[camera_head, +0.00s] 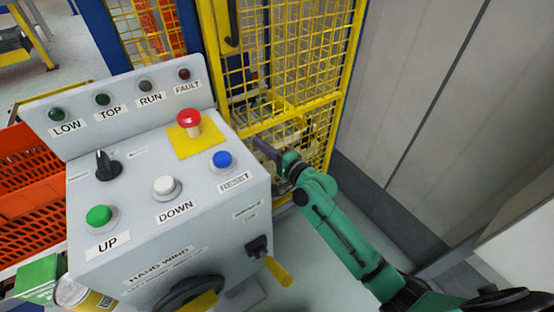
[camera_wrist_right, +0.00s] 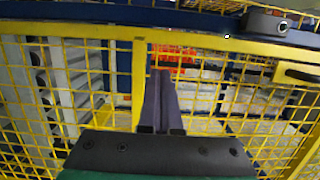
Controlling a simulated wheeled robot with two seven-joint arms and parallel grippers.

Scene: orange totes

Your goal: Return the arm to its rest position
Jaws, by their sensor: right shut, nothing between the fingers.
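My right arm reaches in from the lower right in the head view. My right gripper (camera_head: 264,149) is beside the right side of the grey control box, in front of the yellow mesh fence. In the right wrist view, its two dark purple fingers (camera_wrist_right: 161,75) are together and empty, pointing at the mesh. I cannot tell whether the fingertips touch the mesh. My left gripper is not in view.
The grey control box (camera_head: 135,190) has a red mushroom button (camera_head: 188,118), several other buttons and a yellow-handled lever (camera_head: 278,271). Yellow mesh fencing (camera_head: 300,50) stands behind, a grey wall (camera_head: 410,90) at right. Orange totes (camera_head: 30,200) are at left. Open floor lies between box and wall.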

